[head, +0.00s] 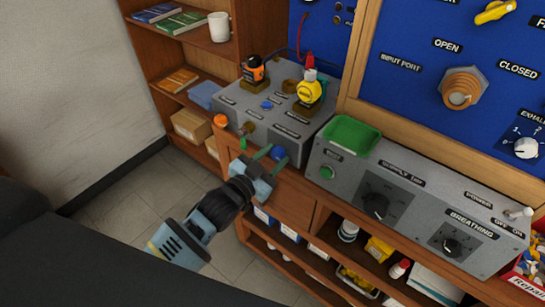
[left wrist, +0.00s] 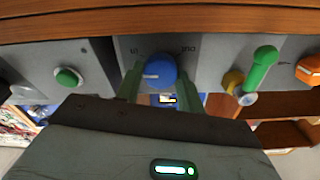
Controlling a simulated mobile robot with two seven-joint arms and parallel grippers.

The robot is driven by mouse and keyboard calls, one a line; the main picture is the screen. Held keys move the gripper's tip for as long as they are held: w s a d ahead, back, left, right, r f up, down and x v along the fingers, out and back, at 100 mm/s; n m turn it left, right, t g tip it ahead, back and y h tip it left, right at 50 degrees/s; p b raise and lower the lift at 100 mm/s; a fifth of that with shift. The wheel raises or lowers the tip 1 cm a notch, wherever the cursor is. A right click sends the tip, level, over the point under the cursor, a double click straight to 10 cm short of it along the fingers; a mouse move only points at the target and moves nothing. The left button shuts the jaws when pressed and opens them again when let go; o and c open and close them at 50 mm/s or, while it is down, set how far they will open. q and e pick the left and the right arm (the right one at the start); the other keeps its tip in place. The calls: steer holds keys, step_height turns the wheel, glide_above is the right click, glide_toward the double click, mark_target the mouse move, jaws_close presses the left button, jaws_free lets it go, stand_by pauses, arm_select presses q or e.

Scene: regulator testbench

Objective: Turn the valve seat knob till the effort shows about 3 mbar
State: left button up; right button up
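The blue knob (head: 278,153) is on the front of the left grey bench unit, and no readable label confirms it as the valve seat knob. In the left wrist view the blue knob (left wrist: 160,72) has a pale pointer line and faint scale marks above it. My left gripper (head: 272,157) is in front of it, with its green fingers apart on either side of the knob; in the left wrist view the gripper (left wrist: 159,88) shows slim gaps beside the knob. I see no readable effort value in mbar. My right gripper is not in view.
An orange knob (head: 221,120) and a brass fitting with a green lever (left wrist: 262,65) are close beside the blue knob. A green button (left wrist: 67,77) is on its other side. A green tray (head: 350,136) sits on top. Shelves with boxes lie below the wooden edge.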

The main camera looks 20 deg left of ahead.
arm_select(q)
steer(key=o, duration=0.4)
steer(key=v, duration=0.7)
steer(key=shift+s+a, duration=0.15)
steer(key=shift+s, duration=0.2)
